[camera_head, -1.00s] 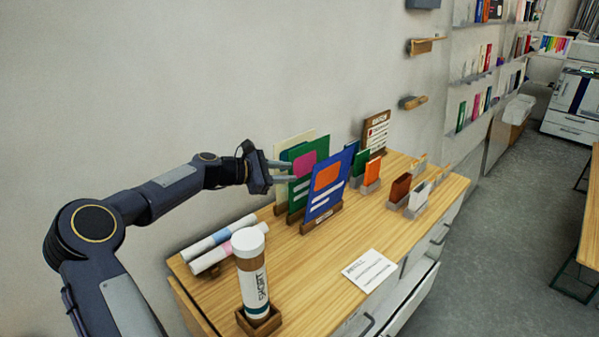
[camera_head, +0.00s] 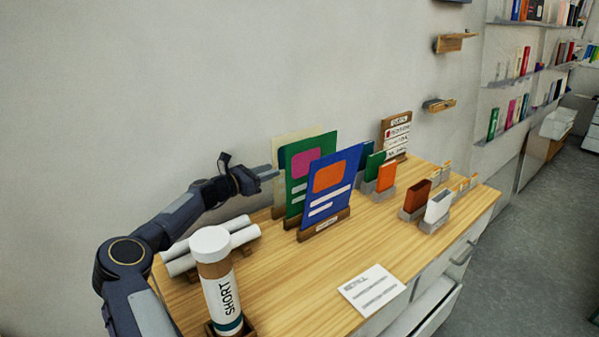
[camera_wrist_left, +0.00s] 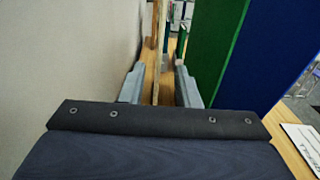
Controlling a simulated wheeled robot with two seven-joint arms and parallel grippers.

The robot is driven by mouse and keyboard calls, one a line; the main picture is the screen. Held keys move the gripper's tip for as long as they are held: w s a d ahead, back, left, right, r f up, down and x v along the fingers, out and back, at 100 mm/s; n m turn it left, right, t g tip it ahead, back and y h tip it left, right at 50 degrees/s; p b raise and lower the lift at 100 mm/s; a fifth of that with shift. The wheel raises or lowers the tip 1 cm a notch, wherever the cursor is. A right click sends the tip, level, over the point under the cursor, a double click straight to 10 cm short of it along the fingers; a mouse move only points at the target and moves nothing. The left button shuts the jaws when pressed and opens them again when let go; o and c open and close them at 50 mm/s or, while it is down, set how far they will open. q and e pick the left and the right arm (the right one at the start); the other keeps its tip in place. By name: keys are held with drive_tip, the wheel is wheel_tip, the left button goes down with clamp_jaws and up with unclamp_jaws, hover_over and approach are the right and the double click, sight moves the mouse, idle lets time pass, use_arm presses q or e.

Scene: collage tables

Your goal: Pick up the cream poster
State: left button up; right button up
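The cream poster (camera_head: 290,137) stands upright at the back of a row of posters, next to the wall. It is mostly hidden behind the green poster (camera_head: 300,192) and the blue poster (camera_head: 332,190). My left gripper (camera_head: 270,172) is at the near left edge of the cream poster. In the left wrist view the two fingers (camera_wrist_left: 158,88) are open and apart, with the cream poster seen edge-on (camera_wrist_left: 157,45) between them. Whether either finger touches it cannot be told. My right gripper is not in view.
A white tube (camera_head: 217,275) marked SHORT stands in a wooden holder at the front left, with white rolls (camera_head: 210,247) behind it. A card (camera_head: 371,290) lies at the front. Small holders with orange (camera_head: 387,175) and white (camera_head: 438,206) items stand at right.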

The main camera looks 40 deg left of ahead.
use_arm(q)
drive_tip(key=x, duration=0.1)
drive_tip(key=p+x, duration=0.1)
drive_tip(key=x, duration=0.3)
drive_tip(key=shift+f+p, duration=0.3)
drive_tip(key=shift+p, duration=0.05)
clamp_jaws()
